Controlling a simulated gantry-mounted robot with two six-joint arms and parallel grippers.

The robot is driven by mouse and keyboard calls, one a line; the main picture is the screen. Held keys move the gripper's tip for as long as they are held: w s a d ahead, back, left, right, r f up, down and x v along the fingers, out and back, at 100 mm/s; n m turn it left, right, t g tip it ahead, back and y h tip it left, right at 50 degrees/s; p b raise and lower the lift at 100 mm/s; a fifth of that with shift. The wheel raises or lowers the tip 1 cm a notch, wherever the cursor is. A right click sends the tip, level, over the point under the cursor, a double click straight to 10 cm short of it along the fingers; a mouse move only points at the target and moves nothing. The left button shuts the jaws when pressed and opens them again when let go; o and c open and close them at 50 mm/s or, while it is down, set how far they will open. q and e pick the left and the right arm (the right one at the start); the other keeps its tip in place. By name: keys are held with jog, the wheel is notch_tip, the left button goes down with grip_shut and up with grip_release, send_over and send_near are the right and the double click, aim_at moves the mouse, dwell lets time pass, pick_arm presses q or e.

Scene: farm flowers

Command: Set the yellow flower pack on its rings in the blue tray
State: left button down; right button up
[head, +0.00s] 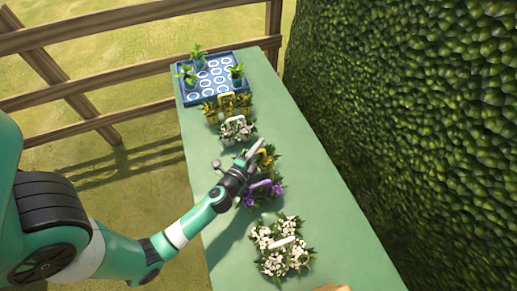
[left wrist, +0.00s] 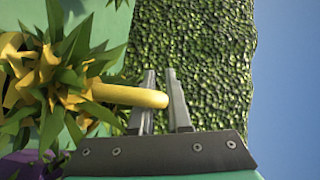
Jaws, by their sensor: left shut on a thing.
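A yellow flower pack (head: 266,157) with green leaves and a thick yellow handle is at the middle of the table, partly hidden by my left gripper (head: 254,152). In the left wrist view the pack (left wrist: 35,85) is at the left. Its handle (left wrist: 125,95) reaches between the fingers of my left gripper (left wrist: 163,90), which is shut on it. I cannot tell whether the pack is off the table. The blue tray (head: 181,96) with white rings is at the far end, with several leafy plants in blue pots on it. My right gripper is not in view.
Another yellow-flowered pack (head: 227,107) stands against the tray's near side, with a white flower pack (head: 238,129) nearer. A purple flower pack (head: 264,191) is beside my left wrist. A larger white pack (head: 283,246) is near the front. A hedge (head: 420,110) borders the right side.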

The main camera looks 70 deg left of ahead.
pick_arm(q)
jog(key=s+r+p, duration=0.1)
jog(key=r, duration=0.1)
jog(key=s+d+r+p, duration=0.1)
jog(key=s+r+p, duration=0.1)
jog(key=r, duration=0.1)
jog(key=s+r+p, duration=0.1)
jog(key=r+p, duration=0.1)
jog(key=shift+s+d+r, duration=0.2)
jog(key=shift+s+r, duration=0.05)
jog(key=shift+r, duration=0.05)
jog(key=s+d+r+p, duration=0.1)
jog(key=s+d+r, duration=0.1)
jog(key=s, duration=0.7)
jog(key=shift+d+r, duration=0.4)
jog(key=shift+r, duration=0.3)
